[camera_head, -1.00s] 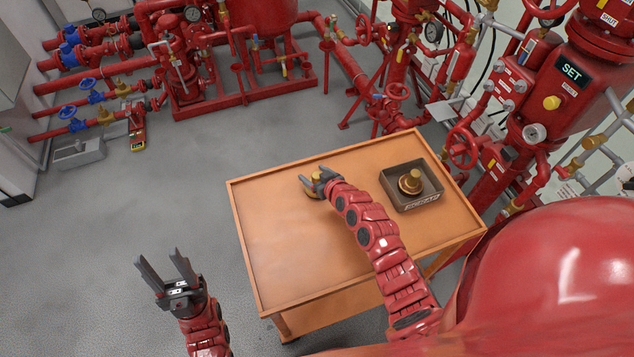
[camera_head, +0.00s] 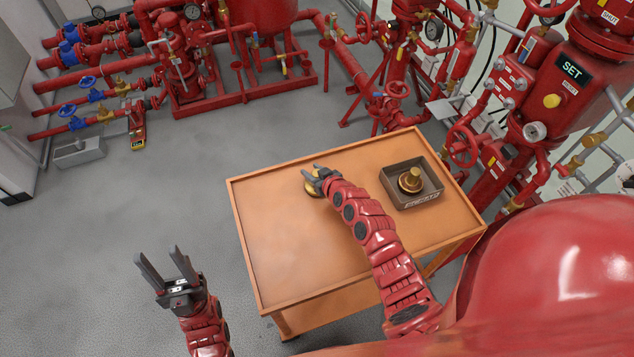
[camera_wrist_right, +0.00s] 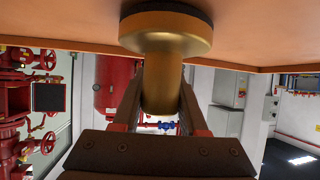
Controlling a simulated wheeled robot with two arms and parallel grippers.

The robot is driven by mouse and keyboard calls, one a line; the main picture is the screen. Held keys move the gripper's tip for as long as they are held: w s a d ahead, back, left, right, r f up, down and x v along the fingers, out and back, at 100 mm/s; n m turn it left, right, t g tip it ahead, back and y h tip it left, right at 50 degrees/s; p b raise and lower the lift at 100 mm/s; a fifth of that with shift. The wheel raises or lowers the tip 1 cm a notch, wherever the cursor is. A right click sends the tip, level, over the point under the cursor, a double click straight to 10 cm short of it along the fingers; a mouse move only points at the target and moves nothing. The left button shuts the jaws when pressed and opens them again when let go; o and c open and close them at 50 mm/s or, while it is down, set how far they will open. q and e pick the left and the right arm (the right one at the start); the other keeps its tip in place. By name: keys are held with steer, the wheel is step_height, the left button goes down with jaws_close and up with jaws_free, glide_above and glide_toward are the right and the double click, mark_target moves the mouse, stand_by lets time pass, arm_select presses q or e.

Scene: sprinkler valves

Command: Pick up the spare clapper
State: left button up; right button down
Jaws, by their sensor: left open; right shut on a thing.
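A brass clapper (camera_head: 313,189) stands on the orange table near its far edge, mostly hidden by my right gripper (camera_head: 312,172). In the right wrist view the same clapper (camera_wrist_right: 165,35) has a wide disc with a dark rim and a thick stem. The right fingers are shut on that stem, and the disc is at the table top. A second brass clapper (camera_head: 411,181) sits in a dark tray (camera_head: 420,200) at the table's right; the tray's label is too small to read. My left gripper (camera_head: 158,255) is open and empty, left of the table.
The orange table (camera_head: 290,245) has a raised rim and is bare at its left and front. Red pipes and a valve wheel (camera_head: 462,147) stand close behind its right side. Grey floor is free at left.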

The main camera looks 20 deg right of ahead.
steer(key=shift+r, duration=0.1)
stand_by(0.3)
steer(key=shift+r, duration=0.45)
step_height(320, 180, up, 2)
steer(key=shift+b, duration=0.35)
steer(key=s+a+r+b, duration=0.2)
steer(key=s+b, duration=0.2)
steer(key=s, duration=1.2)
steer(key=shift+b, duration=0.4)
steer(key=shift+d, duration=0.1)
